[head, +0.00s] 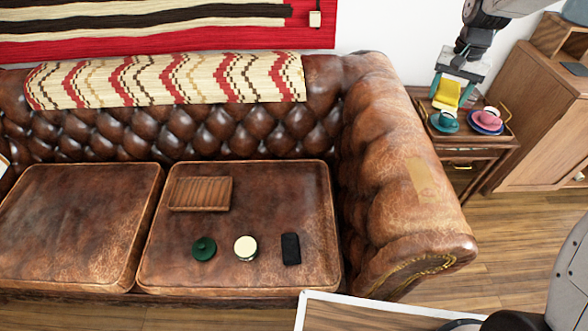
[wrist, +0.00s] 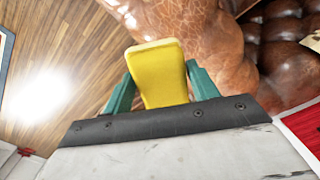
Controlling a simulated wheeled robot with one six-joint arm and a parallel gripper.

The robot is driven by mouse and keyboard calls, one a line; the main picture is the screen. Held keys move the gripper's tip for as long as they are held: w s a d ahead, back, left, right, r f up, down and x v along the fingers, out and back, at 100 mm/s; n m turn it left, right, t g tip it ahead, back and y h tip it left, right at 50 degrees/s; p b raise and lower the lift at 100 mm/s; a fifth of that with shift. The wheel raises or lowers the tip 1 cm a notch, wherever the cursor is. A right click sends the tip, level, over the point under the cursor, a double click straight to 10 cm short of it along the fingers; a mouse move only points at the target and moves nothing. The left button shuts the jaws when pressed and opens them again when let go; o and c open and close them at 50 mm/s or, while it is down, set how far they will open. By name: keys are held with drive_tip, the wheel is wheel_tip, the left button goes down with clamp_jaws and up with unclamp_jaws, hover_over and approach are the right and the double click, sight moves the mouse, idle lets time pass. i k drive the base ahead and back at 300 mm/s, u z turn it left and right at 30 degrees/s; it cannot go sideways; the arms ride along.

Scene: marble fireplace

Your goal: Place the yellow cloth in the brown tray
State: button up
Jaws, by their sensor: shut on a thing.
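The yellow cloth (head: 447,94) is between the teal fingers of my gripper (head: 448,98), which is shut on it, above the side table at the upper right. In the wrist view the yellow cloth (wrist: 160,72) stands up between both fingertips of my gripper (wrist: 161,84). The brown tray (head: 201,194) is a ribbed, rectangular one lying on the right seat cushion of the leather sofa, well to the left of and lower than my gripper. It looks empty. The brown tray is not seen in the wrist view.
The sofa's thick rolled arm (head: 412,170) lies between my gripper and the brown tray. A green lidded item (head: 203,248), a cream-topped round item (head: 246,248) and a black item (head: 291,249) lie on the cushion. The side table (head: 483,148) holds cups and saucers.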

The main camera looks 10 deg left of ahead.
sight(187, 194)
drive_tip(key=k, duration=0.35)
drive_tip(key=z, duration=2.7)
drive_tip(key=k, duration=2.5)
drive_tip(key=u, duration=2.65)
drive_tip(key=i, duration=0.5)
drive_tip(key=u, duration=0.05)
